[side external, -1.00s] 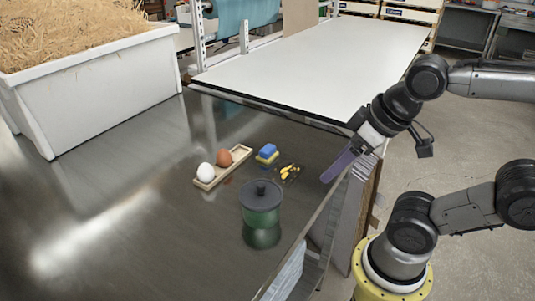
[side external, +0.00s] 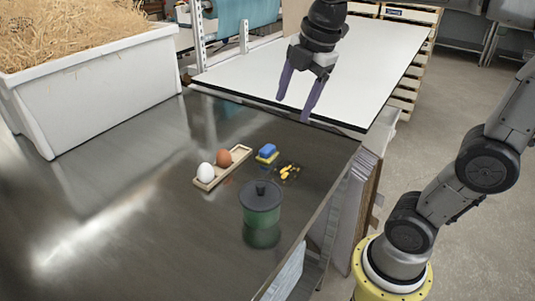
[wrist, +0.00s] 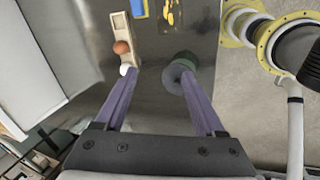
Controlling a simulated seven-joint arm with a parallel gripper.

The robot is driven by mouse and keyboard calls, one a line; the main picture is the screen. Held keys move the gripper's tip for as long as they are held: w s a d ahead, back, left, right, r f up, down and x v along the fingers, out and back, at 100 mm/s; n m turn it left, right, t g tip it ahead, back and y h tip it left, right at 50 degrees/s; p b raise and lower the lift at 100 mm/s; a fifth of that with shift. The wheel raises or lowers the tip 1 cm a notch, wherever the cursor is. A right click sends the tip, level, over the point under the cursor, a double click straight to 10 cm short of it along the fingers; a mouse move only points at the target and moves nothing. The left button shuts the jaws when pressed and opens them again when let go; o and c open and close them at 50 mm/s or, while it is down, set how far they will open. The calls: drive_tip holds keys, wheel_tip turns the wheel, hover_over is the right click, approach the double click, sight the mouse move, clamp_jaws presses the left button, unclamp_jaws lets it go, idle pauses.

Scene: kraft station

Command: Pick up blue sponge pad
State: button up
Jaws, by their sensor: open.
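The blue sponge pad (side external: 267,151) lies on the dark metal table, with a yellow layer showing under its blue top. In the wrist view, the blue pad (wrist: 139,8) is at the top edge and partly cut off. My gripper (side external: 296,108) is open and empty, its purple fingers apart and pointing down. It is above the table's far side, higher than the sponge and behind it in the side view. In the wrist view, the gripper fingers (wrist: 160,92) reach up from the bottom, with the sponge beyond their tips.
A wooden tray (side external: 207,186) holding a brown egg (side external: 223,157) and a white egg (side external: 206,170) is left of the sponge. Small yellow pieces (side external: 289,171) lie at its right. A lidded green pot (side external: 261,205) stands in front. A straw-filled white bin (side external: 110,92) is at left.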

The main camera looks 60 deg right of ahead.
drive_tip(key=w+d+f+n+g, duration=0.1)
drive_tip(key=w+d+n, duration=0.15)
drive_tip(key=w, duration=0.35)
drive_tip(key=g, duration=0.3)
hover_over(267, 148)
wheel_tip(267, 148, down, 16)
drive_tip(key=shift+w+d, duration=0.1)
drive_tip(key=shift+f, duration=2.9)
clamp_jaws()
